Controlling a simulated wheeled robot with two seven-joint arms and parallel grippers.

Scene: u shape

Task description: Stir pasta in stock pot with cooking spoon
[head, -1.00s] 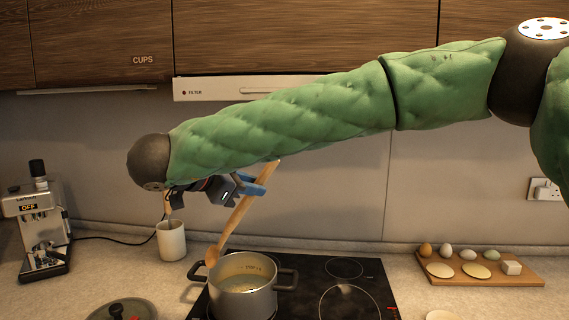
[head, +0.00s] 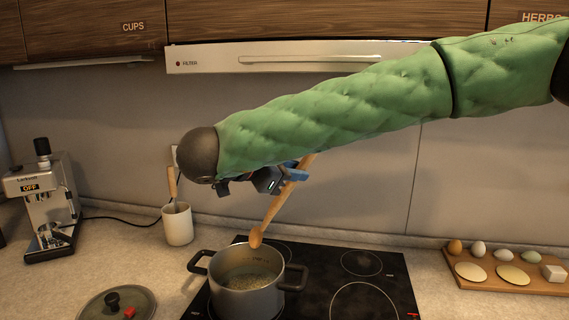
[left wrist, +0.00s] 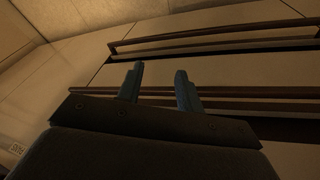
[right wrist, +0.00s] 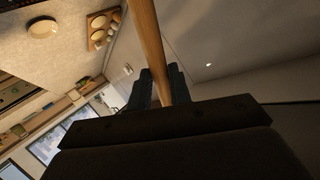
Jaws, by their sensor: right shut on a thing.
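The wooden cooking spoon (head: 280,206) is held by my right gripper (head: 297,172), with its bowl end pointing down. The spoon's handle also shows between the fingers in the right wrist view (right wrist: 150,50). The spoon's lower end is in front of or just above the far rim of the stock pot (head: 247,292) in the picture; I cannot tell its exact height. The pot stands on the cooktop, uncovered, with pale liquid and pasta (head: 248,279) inside. My left gripper (left wrist: 158,84) is open and empty in the left wrist view, facing drawer or cabinet fronts, and is not in the head view.
The pot lid (head: 117,304) lies on the counter left of the black cooktop (head: 362,286). A white utensil holder (head: 178,225) with a wooden utensil and a coffee machine (head: 45,203) stand behind. A board (head: 490,279) with eggs and discs is at the right. The range hood is above my arm.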

